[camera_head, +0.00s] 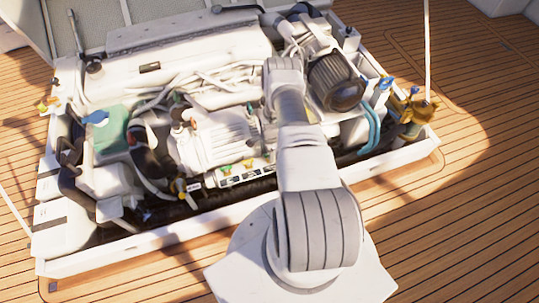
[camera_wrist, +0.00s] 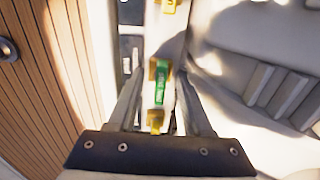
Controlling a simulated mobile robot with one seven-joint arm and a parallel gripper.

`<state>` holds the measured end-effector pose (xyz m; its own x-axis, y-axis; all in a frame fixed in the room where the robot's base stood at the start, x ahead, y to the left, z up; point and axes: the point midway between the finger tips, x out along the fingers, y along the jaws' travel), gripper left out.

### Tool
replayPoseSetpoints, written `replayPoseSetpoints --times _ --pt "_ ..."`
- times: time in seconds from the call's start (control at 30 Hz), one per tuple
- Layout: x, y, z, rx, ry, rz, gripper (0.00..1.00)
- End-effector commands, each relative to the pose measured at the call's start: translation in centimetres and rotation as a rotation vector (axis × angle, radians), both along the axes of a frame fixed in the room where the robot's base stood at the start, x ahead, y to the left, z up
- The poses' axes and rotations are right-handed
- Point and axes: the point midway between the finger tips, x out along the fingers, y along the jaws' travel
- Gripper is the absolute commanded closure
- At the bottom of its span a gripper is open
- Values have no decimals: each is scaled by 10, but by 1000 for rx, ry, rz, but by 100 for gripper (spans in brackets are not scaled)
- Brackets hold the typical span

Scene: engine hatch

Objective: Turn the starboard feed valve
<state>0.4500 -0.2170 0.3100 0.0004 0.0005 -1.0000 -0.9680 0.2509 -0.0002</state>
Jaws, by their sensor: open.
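In the wrist view a small valve with a green lettered tag (camera_wrist: 161,84) and brass-yellow ends lies between the fingers of my gripper (camera_wrist: 160,78). The gripper is open, with a finger on each side of the tag; I cannot tell whether either touches it. The lettering is too blurred to read, so I cannot confirm that this is the starboard feed valve. A second yellow fitting (camera_wrist: 168,5) shows at the top edge. In the head view, small yellow and green valve parts (camera_head: 247,163) sit above a labelled strip (camera_head: 245,176). My gripper is not clearly visible there, and my arm covers part of the area.
The white hatch frame (camera_head: 180,240) surrounds the engine. Hoses and a ribbed white engine block (camera_head: 215,140) crowd the space around the valves. A dark round filter (camera_head: 336,82) and brass fittings (camera_head: 412,107) stand to the right. Wooden deck (camera_head: 480,200) outside is clear.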

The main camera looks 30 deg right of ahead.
Motion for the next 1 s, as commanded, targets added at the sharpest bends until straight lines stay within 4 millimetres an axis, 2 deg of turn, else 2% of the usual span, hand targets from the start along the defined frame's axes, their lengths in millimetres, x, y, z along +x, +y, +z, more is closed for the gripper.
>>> replayPoseSetpoints --times 0.2,0.4,0.5,1.0 --pt "0 0 0 0 0 0 50" --pt "0 0 0 0 0 0 86" --pt "0 0 0 0 0 0 100" --pt "0 0 -1 -1 1 47 100"
